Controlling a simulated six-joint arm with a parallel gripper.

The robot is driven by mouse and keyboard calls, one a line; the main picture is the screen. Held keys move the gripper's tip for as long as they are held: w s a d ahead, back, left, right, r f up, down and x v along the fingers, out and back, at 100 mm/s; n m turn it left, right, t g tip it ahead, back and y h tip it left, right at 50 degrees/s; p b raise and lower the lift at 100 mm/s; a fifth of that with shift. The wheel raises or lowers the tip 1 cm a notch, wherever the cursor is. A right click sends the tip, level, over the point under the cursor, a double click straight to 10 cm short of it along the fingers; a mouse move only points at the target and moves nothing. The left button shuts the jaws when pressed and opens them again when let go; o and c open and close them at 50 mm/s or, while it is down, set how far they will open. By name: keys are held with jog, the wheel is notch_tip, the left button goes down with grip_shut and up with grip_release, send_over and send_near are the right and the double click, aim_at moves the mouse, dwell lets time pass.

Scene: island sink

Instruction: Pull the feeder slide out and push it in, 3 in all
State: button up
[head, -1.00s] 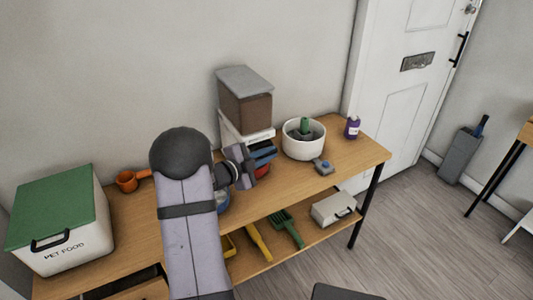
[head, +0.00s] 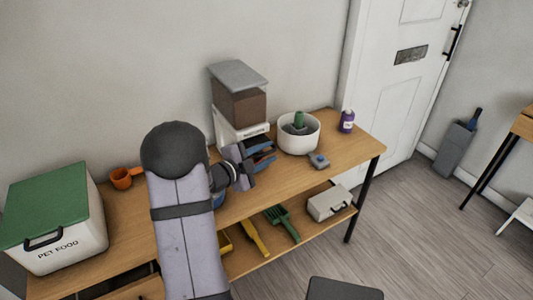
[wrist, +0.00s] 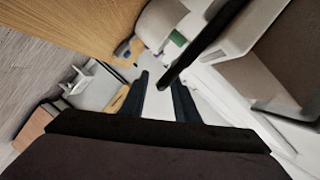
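The feeder (head: 240,103) stands against the wall at the back of the table, with a grey lid, a brown-filled hopper and a white base. My gripper (head: 264,156) is low in front of its base and hides much of the slide area. In the wrist view the two dark blue fingers of my gripper (wrist: 159,75) stand apart. A dark bar (wrist: 205,45) runs beside the feeder's white base (wrist: 240,30), its near end between the fingers in the picture. I cannot tell whether it is the slide or whether the fingers touch it.
A white bowl (head: 299,143) with a green item stands right of the feeder. A small grey-blue object (head: 319,162) and a purple bottle (head: 347,121) are near the table's right end. A pet food box (head: 75,255) and an orange scoop (head: 121,180) are at left. Scoops lie on the lower shelf.

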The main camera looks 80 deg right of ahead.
jog(key=v, duration=0.7)
jog(key=shift+b, duration=0.4)
jog(key=shift+c, duration=0.7)
jog(key=shift+w+f, duration=0.1)
jog(key=shift+w, duration=0.1)
jog(key=c, duration=0.5)
jog(key=shift+n+t+h, duration=0.4)
jog(key=shift+n+t, duration=0.2)
jog(key=shift+t, duration=0.3)
jog(key=w, duration=0.1)
jog(key=w+a+f+b, duration=0.1)
jog(key=w, duration=0.1)
jog(key=w+b, duration=0.1)
jog(key=w, duration=0.1)
jog(key=shift+w+a+f, duration=0.15)
jog(key=shift+a+f, duration=0.05)
jog(key=shift+a, duration=0.2)
grip_shut()
jog(key=s+a+r+m+g+b, duration=0.1)
jog(key=s+a+m+g, duration=0.3)
jog(key=s+a+m, duration=0.2)
jog(key=shift+s+a+r+m+b, duration=0.2)
jog(key=shift+a+r+m+b, duration=0.1)
jog(key=shift+a+r, duration=0.15)
